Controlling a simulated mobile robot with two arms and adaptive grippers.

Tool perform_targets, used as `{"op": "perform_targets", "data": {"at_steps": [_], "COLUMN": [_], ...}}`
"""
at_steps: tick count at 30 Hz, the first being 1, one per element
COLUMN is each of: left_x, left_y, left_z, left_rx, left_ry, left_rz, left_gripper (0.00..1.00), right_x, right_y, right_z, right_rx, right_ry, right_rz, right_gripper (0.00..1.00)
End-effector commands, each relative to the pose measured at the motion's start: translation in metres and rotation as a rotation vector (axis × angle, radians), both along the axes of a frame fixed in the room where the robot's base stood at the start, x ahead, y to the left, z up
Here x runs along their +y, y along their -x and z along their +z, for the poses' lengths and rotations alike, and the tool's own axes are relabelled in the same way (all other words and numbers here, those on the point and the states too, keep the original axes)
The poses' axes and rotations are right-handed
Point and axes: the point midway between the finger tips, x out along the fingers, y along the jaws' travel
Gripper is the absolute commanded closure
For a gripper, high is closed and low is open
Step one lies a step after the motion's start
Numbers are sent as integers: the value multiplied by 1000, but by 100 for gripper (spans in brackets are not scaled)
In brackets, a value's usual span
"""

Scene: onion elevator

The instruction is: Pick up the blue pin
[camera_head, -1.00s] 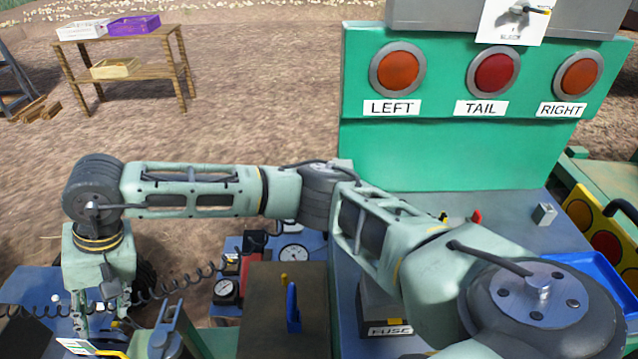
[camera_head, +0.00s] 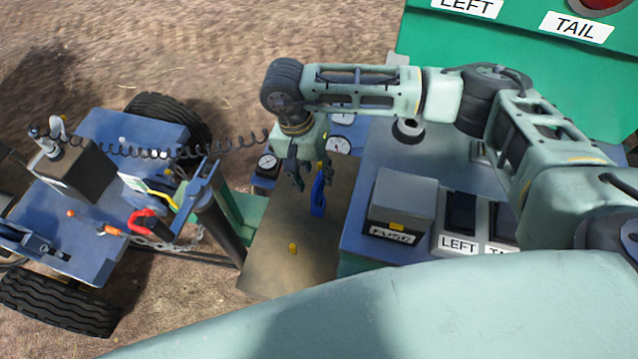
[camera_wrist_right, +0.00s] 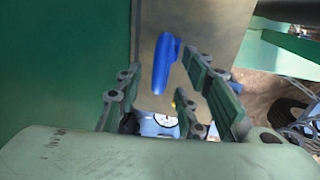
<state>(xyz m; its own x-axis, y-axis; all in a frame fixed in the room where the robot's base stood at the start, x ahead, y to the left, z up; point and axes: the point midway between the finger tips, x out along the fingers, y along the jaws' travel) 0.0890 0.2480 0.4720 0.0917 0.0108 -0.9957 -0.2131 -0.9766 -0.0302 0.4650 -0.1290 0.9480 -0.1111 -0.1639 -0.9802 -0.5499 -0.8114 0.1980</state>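The blue pin (camera_head: 318,192) stands up from a dark brown board in the head view. It also shows in the right wrist view (camera_wrist_right: 163,65), ahead of my right gripper's fingers and roughly between them. My right gripper (camera_head: 312,178) hangs pointing down over the board, its fingers spread on either side of the pin. In the wrist view the fingers are apart with a clear gap, and I see no finger touching the pin. My left gripper does not show.
A grey fuse box (camera_head: 400,205) stands to the right on a blue bench. Gauges (camera_head: 340,145) sit behind the gripper. A blue wheeled cart (camera_head: 85,255) with a coiled cable stands left.

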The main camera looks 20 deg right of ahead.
Motion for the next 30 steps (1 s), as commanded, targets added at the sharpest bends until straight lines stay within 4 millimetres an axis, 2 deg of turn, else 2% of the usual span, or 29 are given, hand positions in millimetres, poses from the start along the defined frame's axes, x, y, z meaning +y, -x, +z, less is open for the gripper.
{"op": "perform_targets", "data": {"at_steps": [1, 6, 12, 24, 30], "left_x": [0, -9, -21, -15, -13], "left_y": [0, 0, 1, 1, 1], "left_z": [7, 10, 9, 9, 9], "left_rx": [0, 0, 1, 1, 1], "left_ry": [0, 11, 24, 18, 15], "left_rz": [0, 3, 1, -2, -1], "left_gripper": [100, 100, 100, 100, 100], "right_x": [-1, -3, -3, -3, -3], "right_y": [2, 2, 2, 2, 2], "right_z": [-4, -19, -21, -21, -21], "right_rx": [4, 0, -1, -1, -1], "right_ry": [0, -1, -2, -2, -2], "right_rz": [-2, 1, 2, 1, 1], "right_gripper": [64, 64, 64, 99, 100]}}
